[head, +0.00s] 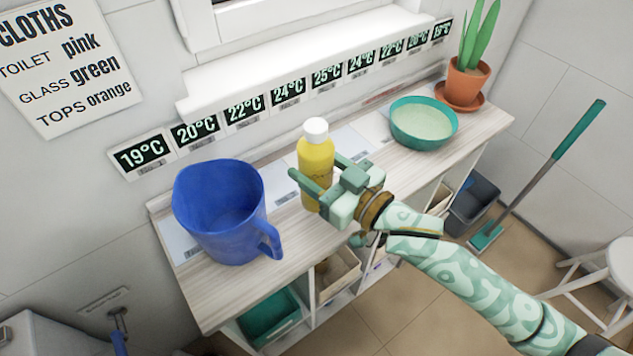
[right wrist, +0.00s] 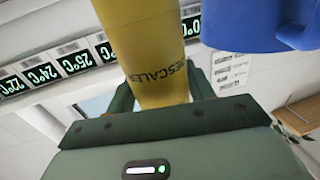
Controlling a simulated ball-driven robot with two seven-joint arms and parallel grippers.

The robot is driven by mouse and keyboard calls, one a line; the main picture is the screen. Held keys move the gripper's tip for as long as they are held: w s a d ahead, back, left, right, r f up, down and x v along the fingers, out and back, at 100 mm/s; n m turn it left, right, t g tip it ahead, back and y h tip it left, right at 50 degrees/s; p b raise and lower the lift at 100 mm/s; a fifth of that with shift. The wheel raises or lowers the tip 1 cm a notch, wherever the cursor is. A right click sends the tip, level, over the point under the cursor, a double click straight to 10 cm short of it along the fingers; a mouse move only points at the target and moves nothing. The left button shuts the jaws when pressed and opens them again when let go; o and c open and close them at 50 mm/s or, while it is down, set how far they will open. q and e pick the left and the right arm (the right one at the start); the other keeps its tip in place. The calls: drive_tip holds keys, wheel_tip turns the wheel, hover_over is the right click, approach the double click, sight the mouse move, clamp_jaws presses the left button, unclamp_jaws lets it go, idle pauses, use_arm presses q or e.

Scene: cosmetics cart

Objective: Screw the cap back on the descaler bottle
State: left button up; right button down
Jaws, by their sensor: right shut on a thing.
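The descaler bottle (head: 316,158) is yellow and stands upright at the middle of the counter, near the wall. The white cap (head: 316,130) sits on top of it; whether it is screwed tight cannot be told. My right gripper (head: 322,176) is shut on the bottle's body from the front, below the cap. In the right wrist view the bottle (right wrist: 150,45) is between the two fingers, with its printed label showing. My left gripper is not in view.
A large blue jug (head: 218,215) stands left of the bottle on the wooden counter (head: 215,300). A teal bowl (head: 423,125) and a potted plant (head: 468,80) stand to the right. Temperature labels line the wall behind. Bins fill the shelves below.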

sight(316, 180)
drive_tip(key=shift+w+f, duration=0.65)
drive_tip(key=shift+f, duration=0.1)
drive_tip(key=shift+w+f+b, duration=0.15)
drive_tip(key=shift+f+b, duration=0.1)
drive_tip(key=shift+b, duration=0.1)
drive_tip(key=f, duration=0.1)
drive_tip(key=f+b, duration=0.2)
drive_tip(key=shift+w+f, duration=0.25)
drive_tip(key=shift+f, duration=0.15)
drive_tip(key=shift+r, duration=0.1)
drive_tip(key=c, duration=0.6)
unclamp_jaws()
drive_tip(key=shift+o, duration=0.2)
